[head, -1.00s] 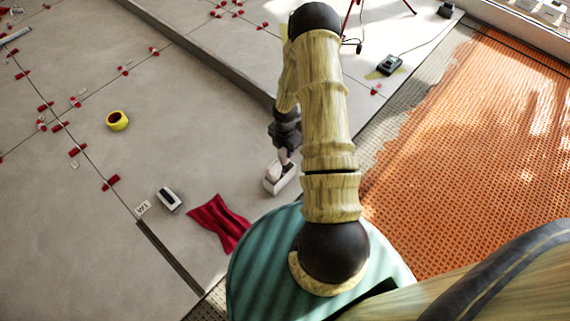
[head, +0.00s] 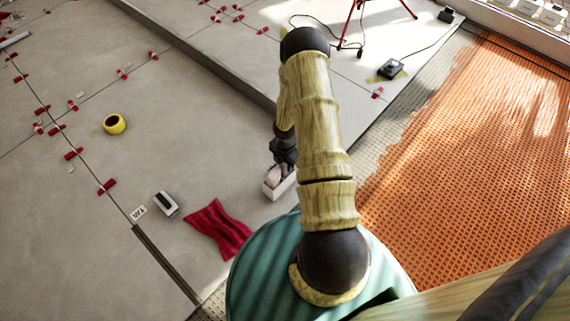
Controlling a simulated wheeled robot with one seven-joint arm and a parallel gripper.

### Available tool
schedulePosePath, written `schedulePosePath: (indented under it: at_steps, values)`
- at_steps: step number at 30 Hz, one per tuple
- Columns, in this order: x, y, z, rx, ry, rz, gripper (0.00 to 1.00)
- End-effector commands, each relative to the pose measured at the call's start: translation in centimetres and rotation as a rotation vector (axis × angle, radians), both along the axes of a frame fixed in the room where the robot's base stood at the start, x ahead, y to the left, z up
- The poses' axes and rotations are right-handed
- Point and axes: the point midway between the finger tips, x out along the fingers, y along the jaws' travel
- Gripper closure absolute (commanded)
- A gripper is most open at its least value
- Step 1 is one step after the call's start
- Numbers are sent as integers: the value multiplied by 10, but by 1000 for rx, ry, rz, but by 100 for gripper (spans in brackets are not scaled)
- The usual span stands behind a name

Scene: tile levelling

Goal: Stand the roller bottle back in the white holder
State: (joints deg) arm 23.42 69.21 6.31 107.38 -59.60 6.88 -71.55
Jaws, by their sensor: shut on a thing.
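The white holder (head: 272,190) is a small open box on the grey tiles, just left of my arm. My gripper (head: 281,163) is directly over the holder, pointing down, partly hidden behind my forearm. It is shut on the roller bottle (head: 274,176), a pale shape at or inside the holder's opening. I cannot tell whether the bottle touches the holder's floor. The lower fingers and much of the bottle are hard to make out.
A red cloth (head: 218,229) lies left of the holder, with a small white and dark device (head: 165,204) beyond it. A yellow tape roll (head: 115,124) sits farther left. Red levelling clips (head: 73,153) line the tile joints. Orange matting (head: 470,150) covers the right.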

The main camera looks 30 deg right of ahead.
Motion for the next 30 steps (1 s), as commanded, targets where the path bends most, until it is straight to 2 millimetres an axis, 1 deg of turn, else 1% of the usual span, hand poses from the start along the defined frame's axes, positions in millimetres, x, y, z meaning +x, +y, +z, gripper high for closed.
schedulePosePath:
  at_steps: [2, 3, 5, 6, 17, 23, 25, 30]
  values:
    - [0, 1, 1, 2, 0, 1, 89]
    - [0, 1, 0, 2, 1, 1, 65]
    - [0, 1, 0, 2, 1, 2, 54]
    - [0, 1, 0, 2, 1, 2, 46]
    - [0, 1, 0, 1, 0, 2, 45]
    - [0, 2, -7, 1, 0, 3, 45]
    - [1, 2, 7, 0, 0, 3, 45]
    - [0, 1, 28, 0, 0, 4, 45]
